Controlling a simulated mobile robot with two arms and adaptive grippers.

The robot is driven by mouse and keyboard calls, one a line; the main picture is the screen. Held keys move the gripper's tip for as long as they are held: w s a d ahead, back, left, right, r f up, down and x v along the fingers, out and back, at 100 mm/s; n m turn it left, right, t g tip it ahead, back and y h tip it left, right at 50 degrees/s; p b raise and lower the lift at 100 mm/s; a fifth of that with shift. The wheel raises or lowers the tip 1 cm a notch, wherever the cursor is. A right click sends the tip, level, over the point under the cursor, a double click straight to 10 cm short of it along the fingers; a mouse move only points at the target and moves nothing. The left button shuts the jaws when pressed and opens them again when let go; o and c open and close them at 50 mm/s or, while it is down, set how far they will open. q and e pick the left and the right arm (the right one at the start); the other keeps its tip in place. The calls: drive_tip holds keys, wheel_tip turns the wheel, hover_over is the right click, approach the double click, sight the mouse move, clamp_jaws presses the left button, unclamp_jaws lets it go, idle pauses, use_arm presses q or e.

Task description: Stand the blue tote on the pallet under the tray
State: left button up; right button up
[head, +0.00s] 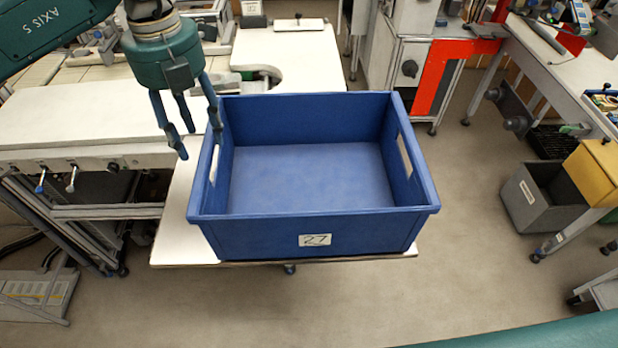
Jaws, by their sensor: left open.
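The blue tote (310,237) stands upright and empty in the middle of the head view, with a label reading 27 on its near wall and a hand slot in each side wall. It rests on a low white board (174,236) that shows at its left and along its near edge. My left gripper (198,143) is open at the tote's far left corner, its fingers pointing down. One finger overlaps the left wall in the picture; I cannot tell whether it touches. My right gripper is not in view. I cannot make out a pallet or tray for certain.
A white workbench (75,118) runs along the left, close to the tote. A red-framed cabinet (436,75) stands at the back. A grey bin (540,200) and a yellow bin (592,172) are at the right. The floor (470,240) right of the tote is clear.

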sight(203, 146)
use_arm(q)
wheel_tip(203, 146, down, 4)
drive_tip(key=shift+d+f+p, duration=0.15)
drive_tip(key=shift+f+p, duration=0.05)
drive_tip(key=shift+p, duration=0.95)
drive_tip(key=shift+w+f, duration=0.1)
drive_tip(key=shift+f, duration=0.1)
drive_tip(key=c, duration=1.2)
drive_tip(key=shift+d+r, duration=0.1)
drive_tip(key=shift+r, duration=0.05)
